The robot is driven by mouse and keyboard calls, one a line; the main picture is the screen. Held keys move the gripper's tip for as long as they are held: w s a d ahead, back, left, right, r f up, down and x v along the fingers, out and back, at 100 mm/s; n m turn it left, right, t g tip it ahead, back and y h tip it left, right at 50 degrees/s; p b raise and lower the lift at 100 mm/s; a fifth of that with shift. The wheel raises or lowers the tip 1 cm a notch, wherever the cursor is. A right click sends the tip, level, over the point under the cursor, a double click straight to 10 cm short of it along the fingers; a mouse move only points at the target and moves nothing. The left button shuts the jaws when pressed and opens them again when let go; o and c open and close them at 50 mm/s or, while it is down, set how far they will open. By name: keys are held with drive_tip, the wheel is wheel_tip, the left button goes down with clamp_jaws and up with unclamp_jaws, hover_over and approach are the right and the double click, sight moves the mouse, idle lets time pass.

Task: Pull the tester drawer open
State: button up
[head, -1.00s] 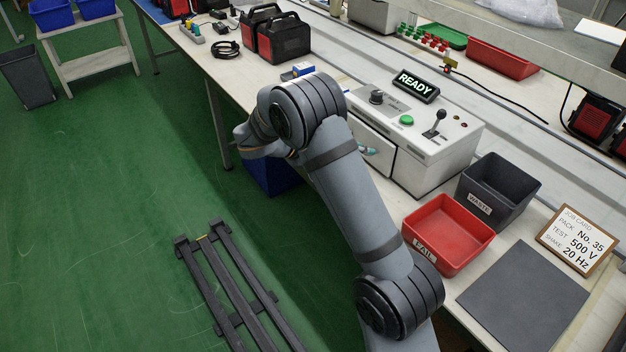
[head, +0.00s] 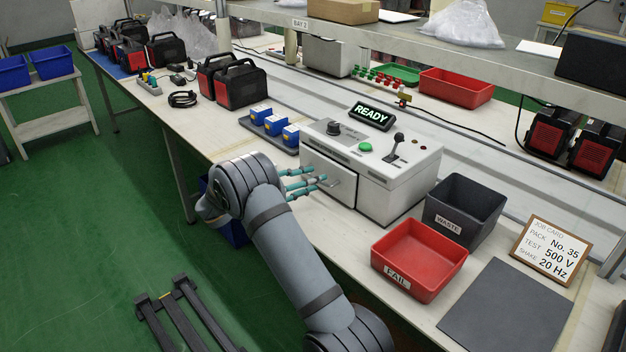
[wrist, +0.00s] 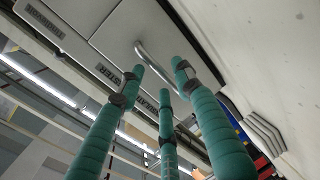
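The tester (head: 385,180) is a white box on the bench with a lit READY sign, a green button, a knob and a lever on top. Its drawer (head: 345,193) is in the front face and looks shut. The drawer's metal bar handle (head: 325,182) also shows in the wrist view (wrist: 158,68). My gripper (head: 312,181) has teal fingers pointing at the drawer front. In the wrist view the fingers (wrist: 160,85) are spread apart, with the handle just beyond and between their tips. They look open; I cannot tell whether any tip touches the handle.
A red FAIL bin (head: 420,262) and a dark WASTE bin (head: 465,213) stand right of the tester. Blue-and-white packs (head: 275,124) sit on a tray to its left. A dark mat (head: 505,312) and a job card (head: 548,252) lie farther right. Floor before the bench is largely open.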

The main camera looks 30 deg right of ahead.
drive_tip(key=shift+w+d+f, duration=0.1)
drive_tip(key=shift+w+d, duration=0.05)
drive_tip(key=shift+d, duration=0.45)
drive_tip(key=c, duration=0.4)
clamp_jaws()
